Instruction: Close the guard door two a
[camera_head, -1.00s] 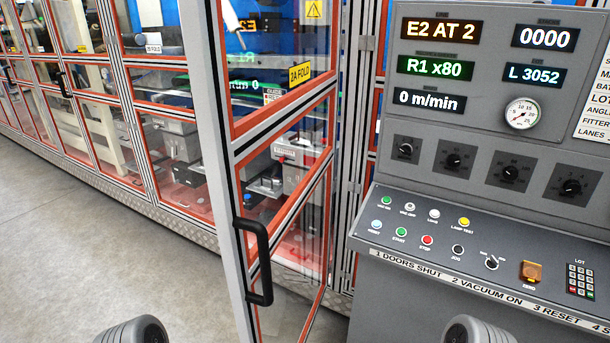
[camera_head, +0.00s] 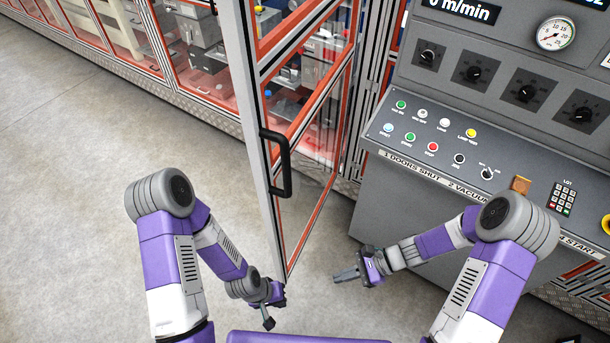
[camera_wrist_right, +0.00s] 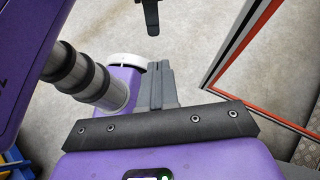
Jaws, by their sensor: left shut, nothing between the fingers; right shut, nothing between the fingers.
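The guard door (camera_head: 264,200), a tall clear panel in a grey frame with red-orange edging, stands open, swung out from the machine. Its black bar handle (camera_head: 276,163) is on the near upright. My left gripper (camera_head: 268,323) is shut and empty, low, just in front of the door's bottom corner. My right gripper (camera_head: 336,275) is shut and empty, to the right of the door, pointing left towards its lower part and apart from it. In the right wrist view its closed fingers (camera_wrist_right: 160,85) show, with the door's lower frame (camera_wrist_right: 245,65) at the right.
A grey control console (camera_head: 450,150) with buttons and dials stands right of the door, close behind my right arm. The machine's other guard panels (camera_head: 200,55) run along the back left. The grey floor (camera_head: 80,190) on the left is clear.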

